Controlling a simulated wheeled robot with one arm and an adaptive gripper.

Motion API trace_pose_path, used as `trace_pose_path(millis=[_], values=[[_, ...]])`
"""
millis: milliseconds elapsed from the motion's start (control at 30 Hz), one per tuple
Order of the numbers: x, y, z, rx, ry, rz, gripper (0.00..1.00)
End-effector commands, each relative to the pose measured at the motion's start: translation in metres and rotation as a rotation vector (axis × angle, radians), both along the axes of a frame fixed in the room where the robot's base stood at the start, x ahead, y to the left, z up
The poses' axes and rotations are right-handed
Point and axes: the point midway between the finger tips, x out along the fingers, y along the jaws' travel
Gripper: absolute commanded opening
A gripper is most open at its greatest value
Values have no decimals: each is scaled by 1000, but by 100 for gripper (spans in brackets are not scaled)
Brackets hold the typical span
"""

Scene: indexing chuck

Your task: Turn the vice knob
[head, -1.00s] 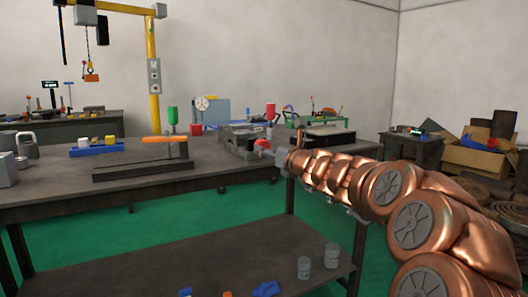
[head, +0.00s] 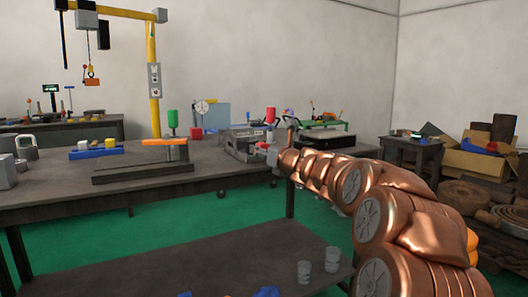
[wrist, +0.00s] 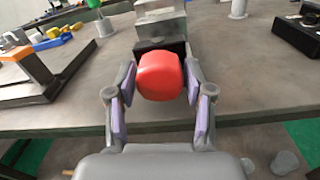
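The red vice knob (wrist: 160,76) sits at the near end of the grey vice (wrist: 160,28) in the wrist view. My gripper (wrist: 160,88) is open, with one finger on each side of the knob. The knob lies between the fingertips, with thin gaps visible at its sides. In the head view the vice (head: 240,142) stands on the right end of the workbench. My gripper (head: 274,154) is at its near right end and hides most of the knob there.
The dark workbench (head: 150,185) has an orange-topped fixture (head: 168,142) left of the vice. A black box (wrist: 297,36) lies to the right in the wrist view.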

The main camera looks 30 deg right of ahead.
Motion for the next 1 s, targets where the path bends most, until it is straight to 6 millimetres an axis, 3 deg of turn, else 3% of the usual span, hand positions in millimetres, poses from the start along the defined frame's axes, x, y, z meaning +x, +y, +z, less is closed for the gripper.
trace_pose_path(millis=[67, 333, 1000], values=[[0, 0, 0, 0, 0, 0, 41], [0, 0, 0, 0, 0, 0, 12], [0, 1, 3, -73, 4, 2, 12]])
